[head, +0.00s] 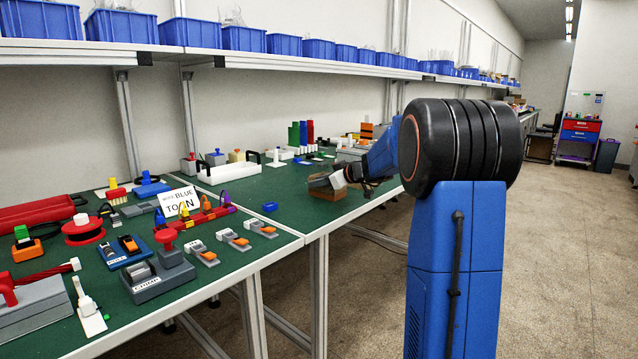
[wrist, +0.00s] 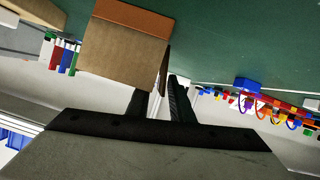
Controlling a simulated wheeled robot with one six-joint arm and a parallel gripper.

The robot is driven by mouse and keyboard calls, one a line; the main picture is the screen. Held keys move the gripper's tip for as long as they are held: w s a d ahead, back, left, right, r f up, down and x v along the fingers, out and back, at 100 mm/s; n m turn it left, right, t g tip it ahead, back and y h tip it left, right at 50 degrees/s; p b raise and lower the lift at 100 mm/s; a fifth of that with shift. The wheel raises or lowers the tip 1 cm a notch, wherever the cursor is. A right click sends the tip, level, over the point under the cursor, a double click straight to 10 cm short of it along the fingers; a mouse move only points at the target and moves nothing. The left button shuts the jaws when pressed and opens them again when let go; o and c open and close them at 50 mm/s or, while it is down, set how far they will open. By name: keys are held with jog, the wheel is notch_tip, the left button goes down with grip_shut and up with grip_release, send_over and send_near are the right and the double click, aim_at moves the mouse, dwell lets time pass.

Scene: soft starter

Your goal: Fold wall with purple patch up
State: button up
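A brown cardboard box (head: 325,192) sits on the green bench top near its front edge. In the wrist view its broad wall (wrist: 122,52) fills the upper left, with an orange-brown strip (wrist: 132,17) along one edge. A thin brown flap or wall (wrist: 164,72) shows nearly edge-on beside it. My gripper (wrist: 160,92) has its two dark fingers apart, with the end of this thin wall near or between the fingertips; I cannot tell whether they touch it. In the head view my gripper (head: 345,178) is at the box. No purple patch is visible.
Red, green and blue blocks (head: 300,134) and a white tray (head: 226,172) stand behind. A shelf with blue bins (head: 244,38) runs above.

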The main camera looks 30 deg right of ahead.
grip_shut()
jog(key=shift+w+d+m+y, duration=0.2)
jog(key=shift+d+m+y, duration=0.2)
jog(key=shift+m, duration=0.3)
jog(key=shift+o, duration=0.9)
grip_release()
jog(key=shift+g, duration=0.3)
jog(key=v, duration=1.7)
jog(key=shift+s, duration=0.25)
